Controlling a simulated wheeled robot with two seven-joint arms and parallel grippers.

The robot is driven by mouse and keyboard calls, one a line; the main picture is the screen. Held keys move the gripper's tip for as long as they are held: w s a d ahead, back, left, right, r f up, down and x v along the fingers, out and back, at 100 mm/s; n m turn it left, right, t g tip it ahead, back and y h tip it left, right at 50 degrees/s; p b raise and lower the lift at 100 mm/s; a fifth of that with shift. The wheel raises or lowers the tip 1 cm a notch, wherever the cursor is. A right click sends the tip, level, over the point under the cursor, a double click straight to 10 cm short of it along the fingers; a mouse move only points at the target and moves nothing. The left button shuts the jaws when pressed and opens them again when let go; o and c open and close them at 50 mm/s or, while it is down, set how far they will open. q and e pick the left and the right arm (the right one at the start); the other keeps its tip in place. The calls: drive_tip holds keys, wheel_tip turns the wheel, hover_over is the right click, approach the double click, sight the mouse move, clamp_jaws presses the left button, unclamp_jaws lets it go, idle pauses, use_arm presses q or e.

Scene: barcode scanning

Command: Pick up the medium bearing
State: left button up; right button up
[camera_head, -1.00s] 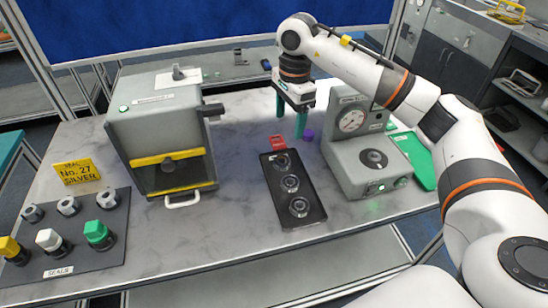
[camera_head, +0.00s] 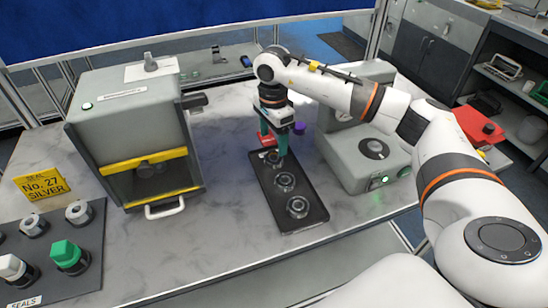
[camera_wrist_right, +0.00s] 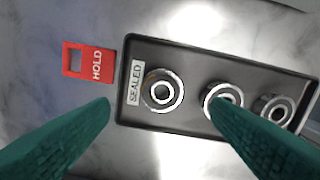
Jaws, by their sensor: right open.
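A dark tray (camera_head: 318,217) holds three metal ring bearings in a row: a far one (camera_wrist_right: 162,90) by the "SEALED" label, a middle one (camera_head: 284,182) and a near one (camera_head: 297,207). I cannot clearly tell their sizes apart. My right gripper (camera_head: 274,153) is open, pointing down over the tray's far end. In the right wrist view its green fingers (camera_wrist_right: 160,101) are spread, with the far bearing showing between them and one fingertip overlapping the middle bearing (camera_wrist_right: 222,97). Nothing is between the fingers in their grip. My left gripper is out of view.
A red "HOLD" tag (camera_wrist_right: 88,62) lies at the tray's far end. A grey press with a yellow bar (camera_head: 135,115) stands left, a grey gauge unit (camera_head: 345,155) right. A seals board (camera_head: 85,270) is at the left edge. Marble table is clear in front of the tray.

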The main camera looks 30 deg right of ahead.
sight(274, 154)
drive_tip(key=shift+w+f, duration=0.1)
drive_tip(key=shift+f, duration=0.55)
drive_tip(key=f, duration=0.1)
drive_tip(key=f+p, duration=0.1)
drive_tip(key=f, duration=0.1)
drive_tip(key=f+p, duration=0.1)
drive_tip(key=shift+s+f, duration=0.2)
drive_tip(key=shift+s, duration=0.05)
drive_tip(key=shift+f, duration=0.25)
drive_tip(key=shift+w+r, duration=0.1)
drive_tip(key=c, duration=1.2)
